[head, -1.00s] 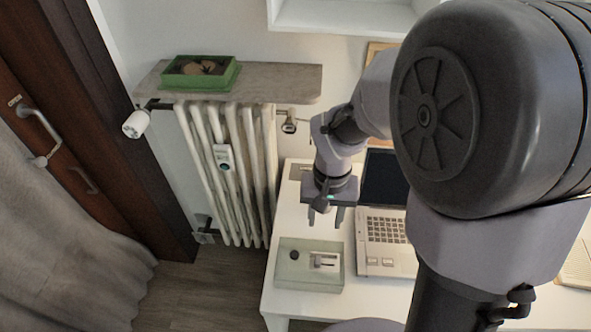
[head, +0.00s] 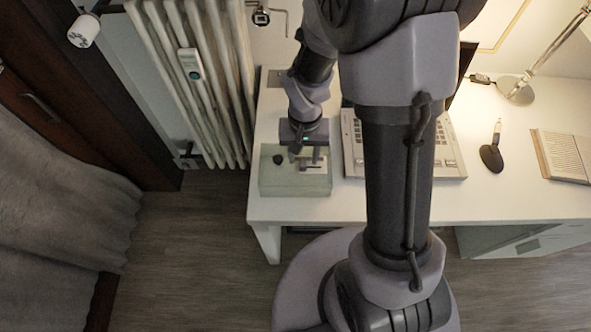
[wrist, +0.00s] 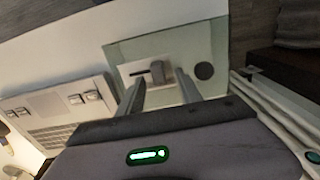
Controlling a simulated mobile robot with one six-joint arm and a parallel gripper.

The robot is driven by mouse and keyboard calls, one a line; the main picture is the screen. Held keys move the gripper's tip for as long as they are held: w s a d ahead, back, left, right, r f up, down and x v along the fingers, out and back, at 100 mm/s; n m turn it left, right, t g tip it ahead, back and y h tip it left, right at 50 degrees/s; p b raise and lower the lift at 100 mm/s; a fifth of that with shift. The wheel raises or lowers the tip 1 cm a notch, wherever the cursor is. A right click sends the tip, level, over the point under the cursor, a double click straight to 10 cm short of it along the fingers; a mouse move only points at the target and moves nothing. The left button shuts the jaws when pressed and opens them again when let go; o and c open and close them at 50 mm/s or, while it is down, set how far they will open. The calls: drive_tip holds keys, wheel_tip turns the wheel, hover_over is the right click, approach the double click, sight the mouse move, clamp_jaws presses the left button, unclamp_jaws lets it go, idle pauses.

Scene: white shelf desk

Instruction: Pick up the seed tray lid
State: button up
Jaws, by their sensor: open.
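The seed tray lid (head: 293,184) appears to be the pale green, see-through box shape lying at the left end of the white desk. It has a dark round knob or vent (head: 278,160) and a light plate with a grey upright grip piece (head: 314,166). The lid also shows in the wrist view (wrist: 207,44). My gripper (head: 307,157) is open and points down just over the lid's plate. In the wrist view its two fingers (wrist: 160,78) lie on either side of the grip piece (wrist: 160,70). I cannot tell whether they touch it.
A radiator (head: 205,85) is to the left.

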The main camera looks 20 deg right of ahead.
drive_tip(key=shift+r, duration=0.1)
drive_tip(key=shift+c, duration=0.4)
clamp_jaws()
idle(0.8)
